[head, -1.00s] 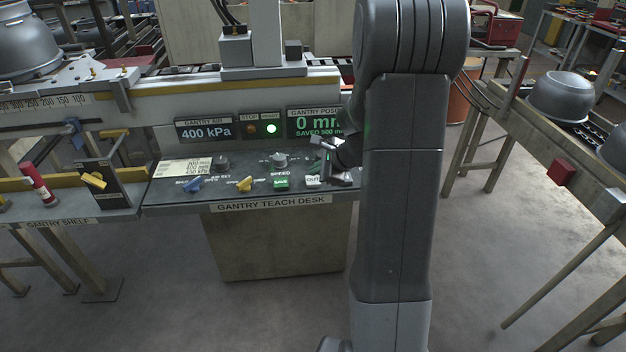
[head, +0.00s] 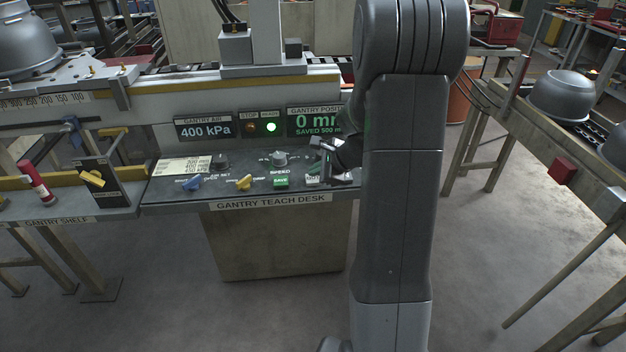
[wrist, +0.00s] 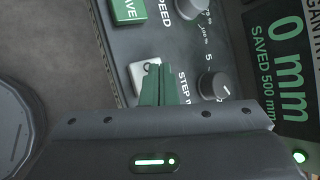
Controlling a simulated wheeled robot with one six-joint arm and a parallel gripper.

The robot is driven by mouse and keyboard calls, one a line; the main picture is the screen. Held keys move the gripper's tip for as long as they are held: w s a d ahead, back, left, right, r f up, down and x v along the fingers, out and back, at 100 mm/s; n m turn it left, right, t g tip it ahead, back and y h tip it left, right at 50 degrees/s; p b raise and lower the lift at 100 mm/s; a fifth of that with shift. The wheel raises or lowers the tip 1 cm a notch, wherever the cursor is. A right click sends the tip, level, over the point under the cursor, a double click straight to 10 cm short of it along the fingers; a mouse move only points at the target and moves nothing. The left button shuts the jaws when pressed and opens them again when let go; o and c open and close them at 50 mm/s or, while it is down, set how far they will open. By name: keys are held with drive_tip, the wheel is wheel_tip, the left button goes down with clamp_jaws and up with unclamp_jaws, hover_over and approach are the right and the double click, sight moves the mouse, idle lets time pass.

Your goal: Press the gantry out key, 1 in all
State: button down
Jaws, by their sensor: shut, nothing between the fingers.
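The white OUT key (head: 311,181) is at the right end of the key row on the gantry teach desk (head: 175,206). In the wrist view the key (wrist: 138,76) is partly covered by my gripper (wrist: 155,70), and only the start of its label shows. My gripper (head: 322,165) is shut and empty, with its green fingertips over the key. I cannot tell whether they touch it. The gantry position display (head: 314,123) reads 0 mm, saved 500 mm; it also shows in the wrist view (wrist: 280,75).
The green SAVE key (head: 281,182) is just left of the OUT key. A speed knob (head: 279,158) stands behind it, and a step knob (wrist: 213,86) is close to my fingers. A green lamp (head: 271,128) is lit.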

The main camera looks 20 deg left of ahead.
sight(317, 180)
drive_tip(key=shift+f+b, duration=0.4)
drive_tip(key=shift+f, duration=0.1)
idle(0.6)
drive_tip(key=shift+r, duration=0.1)
drive_tip(key=shift+r+p, duration=0.75)
drive_tip(key=shift+r, duration=0.2)
wheel_tip(317, 180, up, 5)
drive_tip(key=p, duration=0.4)
idle(0.8)
